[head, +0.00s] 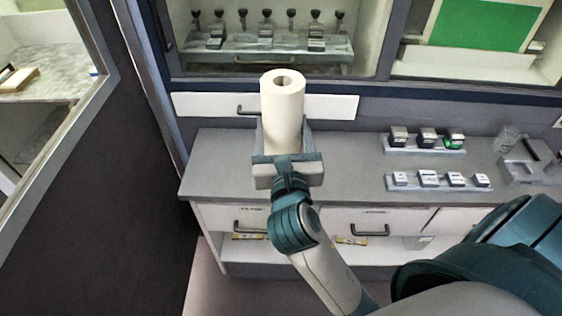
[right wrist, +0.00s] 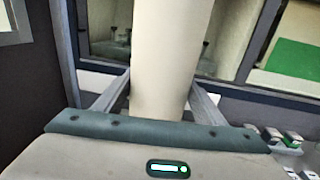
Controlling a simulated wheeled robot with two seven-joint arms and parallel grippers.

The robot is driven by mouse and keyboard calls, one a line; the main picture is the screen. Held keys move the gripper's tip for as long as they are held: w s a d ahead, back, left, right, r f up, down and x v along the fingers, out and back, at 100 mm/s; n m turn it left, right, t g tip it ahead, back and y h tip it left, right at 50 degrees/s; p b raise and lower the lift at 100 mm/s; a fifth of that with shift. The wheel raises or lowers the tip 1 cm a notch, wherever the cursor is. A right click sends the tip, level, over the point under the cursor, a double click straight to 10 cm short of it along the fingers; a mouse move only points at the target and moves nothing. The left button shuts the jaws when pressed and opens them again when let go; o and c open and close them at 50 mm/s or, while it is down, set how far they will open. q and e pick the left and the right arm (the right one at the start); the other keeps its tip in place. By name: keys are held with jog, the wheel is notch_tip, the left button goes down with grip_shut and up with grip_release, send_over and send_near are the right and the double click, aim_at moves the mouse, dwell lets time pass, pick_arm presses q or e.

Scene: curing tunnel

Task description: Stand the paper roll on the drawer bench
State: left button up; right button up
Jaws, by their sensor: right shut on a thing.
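The paper roll (head: 283,112) is a cream cylinder with a hole in its top, held upright in the head view. My right gripper (head: 284,145) is shut on its lower part, with one finger on each side. The roll (right wrist: 163,60) fills the middle of the right wrist view between the two fingers of the right gripper (right wrist: 160,100). The roll's bottom end is hidden behind the gripper. The drawer bench (head: 225,165) is a grey top with white drawers below, and the roll appears over its left part. I cannot tell whether the roll touches it. My left gripper is not in view.
Small boxes stand on racks (head: 430,148) at the bench's right, beside a clear glass (head: 507,138) and a grey holder (head: 530,165). A white drawer front (head: 200,105) runs behind the bench. A dark wall (head: 110,180) is at the left. Bare top lies left of the roll.

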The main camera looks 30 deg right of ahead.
jog(key=shift+w+d, duration=0.1)
jog(key=w+d+f+p, duration=0.2)
jog(key=w+d+f, duration=0.4)
jog(key=d, duration=0.3)
jog(key=shift+w+f, duration=0.4)
jog(key=shift+w, duration=0.15)
jog(key=shift+f, duration=0.1)
notch_tip(320, 180, down, 4)
jog(key=shift+r+p, duration=0.1)
jog(key=shift+p, duration=0.2)
jog(key=o, duration=1.7)
jog(key=shift+f, duration=0.2)
jog(key=shift+s, duration=0.1)
